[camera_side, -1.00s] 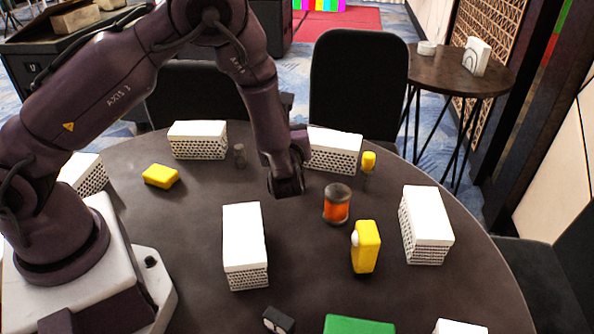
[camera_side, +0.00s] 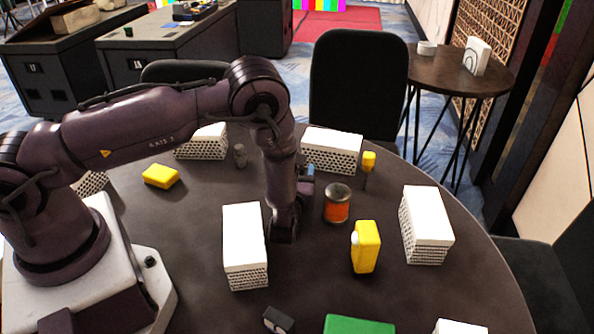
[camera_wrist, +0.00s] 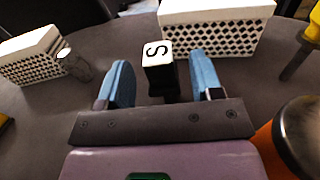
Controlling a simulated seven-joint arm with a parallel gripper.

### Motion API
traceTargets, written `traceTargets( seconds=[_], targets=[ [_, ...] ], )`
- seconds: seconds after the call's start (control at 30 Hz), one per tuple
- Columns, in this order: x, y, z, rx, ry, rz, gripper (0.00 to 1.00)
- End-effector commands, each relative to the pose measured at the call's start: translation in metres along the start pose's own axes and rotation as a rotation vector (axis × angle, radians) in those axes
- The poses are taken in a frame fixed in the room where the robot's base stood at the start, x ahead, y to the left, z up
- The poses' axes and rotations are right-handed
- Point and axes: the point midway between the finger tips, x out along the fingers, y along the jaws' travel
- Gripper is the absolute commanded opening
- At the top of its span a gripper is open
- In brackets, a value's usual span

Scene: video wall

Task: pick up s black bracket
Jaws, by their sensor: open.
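The black bracket (camera_wrist: 160,78) stands in the wrist view with a white face marked S towards me. My gripper (camera_wrist: 160,66) is open, with one blue finger at each side of the bracket and gaps between them. Whether the fingertips reach past it is hard to tell. In the side view a bit of blue finger (camera_side: 309,170) shows beside my arm, and the bracket is hidden there.
A white patterned box (camera_wrist: 215,30) stands behind the bracket, and another (camera_wrist: 30,55) is at left. A grey cylinder (camera_wrist: 74,66) stands left, an orange can (camera_wrist: 292,140) close at right. A yellow-handled tool (camera_side: 368,162) and yellow bottle (camera_side: 366,247) stand farther right.

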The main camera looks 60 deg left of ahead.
Motion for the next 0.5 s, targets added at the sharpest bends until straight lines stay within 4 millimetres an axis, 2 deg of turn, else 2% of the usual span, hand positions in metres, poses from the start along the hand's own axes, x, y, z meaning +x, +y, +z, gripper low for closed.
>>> traceTargets(
  seconds=[0.03, 0.13, 0.4, 0.43, 0.5],
  targets=[
    [0.011, 0.001, 0.003, -0.007, -0.007, 0.008, 0.6],
    [0.02, 0.001, 0.003, -0.005, -0.004, 0.006, 0.6],
    [0.024, 0.0, 0.003, -0.003, -0.004, 0.002, 0.6],
    [0.024, 0.0, 0.003, -0.003, -0.004, 0.002, 0.57],
    [0.023, 0.0, 0.003, -0.003, -0.004, 0.002, 0.41]
  ],
)
